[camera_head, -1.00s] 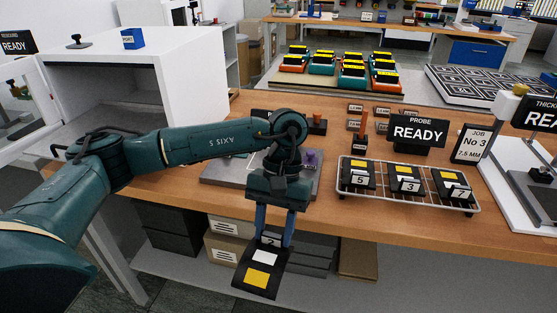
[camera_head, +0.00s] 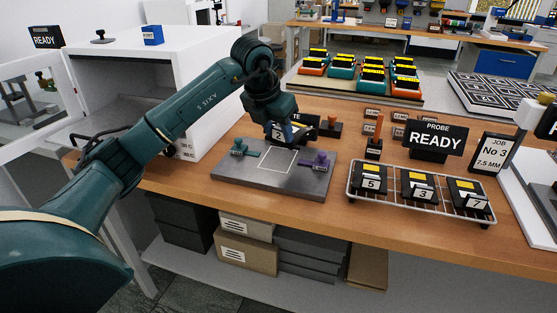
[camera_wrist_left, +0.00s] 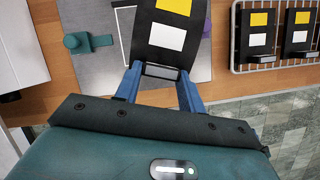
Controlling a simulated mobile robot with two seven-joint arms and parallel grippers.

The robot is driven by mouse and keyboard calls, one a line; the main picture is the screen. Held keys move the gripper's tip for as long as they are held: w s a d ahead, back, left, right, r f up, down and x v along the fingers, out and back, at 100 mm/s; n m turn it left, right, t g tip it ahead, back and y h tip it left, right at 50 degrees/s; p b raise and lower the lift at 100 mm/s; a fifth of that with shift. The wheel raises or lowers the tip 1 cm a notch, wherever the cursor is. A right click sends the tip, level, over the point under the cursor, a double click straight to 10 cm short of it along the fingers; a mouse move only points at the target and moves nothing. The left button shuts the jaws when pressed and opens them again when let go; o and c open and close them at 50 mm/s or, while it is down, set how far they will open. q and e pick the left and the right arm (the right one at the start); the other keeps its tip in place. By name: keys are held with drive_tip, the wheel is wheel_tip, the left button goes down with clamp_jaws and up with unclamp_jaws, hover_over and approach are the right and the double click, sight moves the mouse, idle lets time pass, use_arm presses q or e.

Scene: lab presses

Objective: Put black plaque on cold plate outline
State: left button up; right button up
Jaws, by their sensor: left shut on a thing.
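My left gripper (camera_head: 290,134) is shut on the black plaque (camera_head: 279,131) marked 2, holding it over the back part of the grey cold plate (camera_head: 228,174). The thin white outline (camera_head: 279,160) on the plate shows bare in front of and below the plaque. In the left wrist view, the blue fingers (camera_wrist_left: 160,78) grip the plaque's tab, and the plaque (camera_wrist_left: 143,35) with yellow and white patches extends over the plate. The plaque hides much of the outline there. Its height above the plate is hard to tell. My right gripper is not in view.
A teal clamp (camera_head: 240,148) and a purple clamp (camera_head: 319,161) stand on the plate at either side of the outline. A wire rack (camera_head: 420,207) with plaques 5, 3 and 7 is to the right. A white open chamber (camera_head: 175,60) stands left.

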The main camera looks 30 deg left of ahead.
use_arm(q)
drive_tip(key=a+n, duration=0.1)
drive_tip(key=r+n+y, duration=0.1)
drive_tip(key=n, duration=0.1)
drive_tip(key=shift+w+a, duration=0.4)
drive_tip(key=shift+a+f+n, duration=0.15)
drive_tip(key=shift+f+n, duration=0.05)
drive_tip(key=shift+n, duration=0.1)
drive_tip(key=shift+y, duration=0.3)
wheel_tip(320, 180, down, 9)
drive_tip(key=shift+f, duration=0.2)
drive_tip(key=o, duration=1)
drive_tip(key=shift+a, duration=0.1)
